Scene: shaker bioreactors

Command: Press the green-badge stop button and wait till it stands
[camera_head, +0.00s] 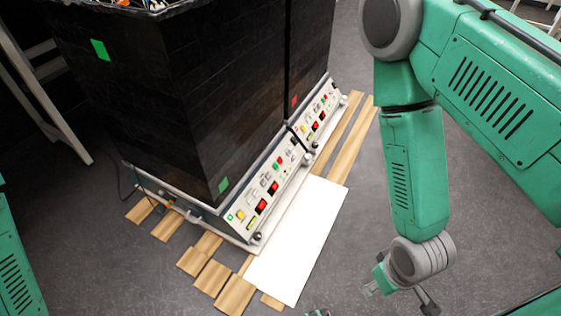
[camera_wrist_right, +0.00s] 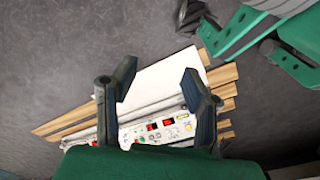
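The near black shaker cabinet (camera_head: 190,110) carries a green badge (camera_head: 222,185) low on its corner. Below it, the sloped control panel (camera_head: 240,221) has red, yellow, white and green controls, including two red ones (camera_head: 262,206); labels are too small to read. The panel also shows in the right wrist view (camera_wrist_right: 150,132), between and beyond the fingers. My right gripper (camera_head: 400,284) is off to the right of the panel, above the floor, apart from it. In the right wrist view its two fingers (camera_wrist_right: 157,92) are spread and empty. A green bit at the head view's bottom edge may be my left gripper.
A second unit with a red badge (camera_head: 294,101) and a similar panel (camera_head: 318,112) adjoins behind. A white board (camera_head: 300,240) and wooden planks (camera_head: 235,296) lie on the floor before the panels.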

